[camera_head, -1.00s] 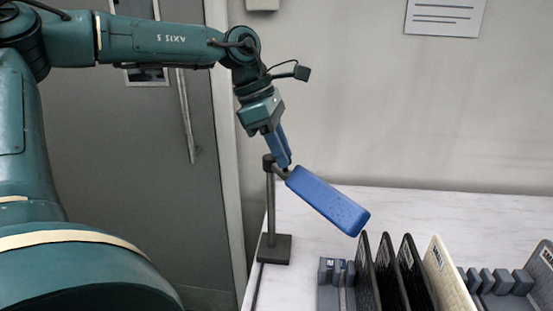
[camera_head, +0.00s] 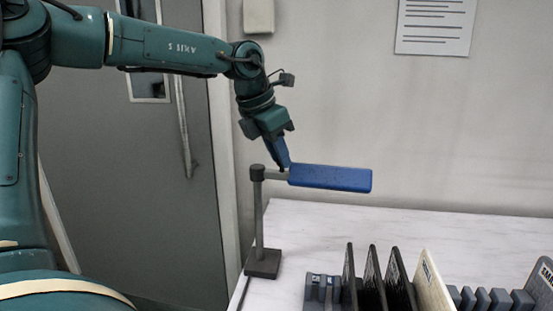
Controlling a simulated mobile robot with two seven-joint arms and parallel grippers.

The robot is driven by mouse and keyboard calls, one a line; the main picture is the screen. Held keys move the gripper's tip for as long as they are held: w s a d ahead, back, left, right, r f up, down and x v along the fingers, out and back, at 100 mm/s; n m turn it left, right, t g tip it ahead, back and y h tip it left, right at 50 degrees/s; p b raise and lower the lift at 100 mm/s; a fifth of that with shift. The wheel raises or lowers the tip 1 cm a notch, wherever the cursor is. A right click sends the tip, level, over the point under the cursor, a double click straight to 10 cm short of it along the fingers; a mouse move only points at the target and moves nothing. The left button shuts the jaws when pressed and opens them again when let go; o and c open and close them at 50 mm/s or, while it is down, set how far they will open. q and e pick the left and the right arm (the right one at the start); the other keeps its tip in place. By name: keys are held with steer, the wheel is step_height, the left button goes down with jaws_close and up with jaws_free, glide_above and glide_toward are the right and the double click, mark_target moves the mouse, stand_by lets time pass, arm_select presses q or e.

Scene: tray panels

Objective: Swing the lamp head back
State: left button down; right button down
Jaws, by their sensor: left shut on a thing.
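The lamp is a grey post (camera_head: 259,222) on a square dark base (camera_head: 263,263) near the left edge of the table. Its blue lamp head (camera_head: 332,178) is a long flat bar on a short arm at the post's top. It points to the right, nearly level across the picture. My left gripper (camera_head: 284,165) comes down from above and is shut at the left end of the lamp head, by the short arm. Its fingertips are partly hidden there. My right gripper is not in view.
A rack with several upright dark panels (camera_head: 372,280) and a cream panel (camera_head: 432,285) stands at the front right of the table. The white tabletop (camera_head: 460,240) behind it is clear. A grey door (camera_head: 150,190) is at the left.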

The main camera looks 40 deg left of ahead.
arm_select(q)
steer(key=shift+w+n, duration=0.15)
steer(key=shift+n, duration=0.25)
steer(key=c, duration=1.3)
jaws_free()
steer(key=shift+o, duration=0.2)
steer(key=v, duration=1.3)
steer(key=shift+p, duration=0.3)
steer(key=shift+r, duration=0.1)
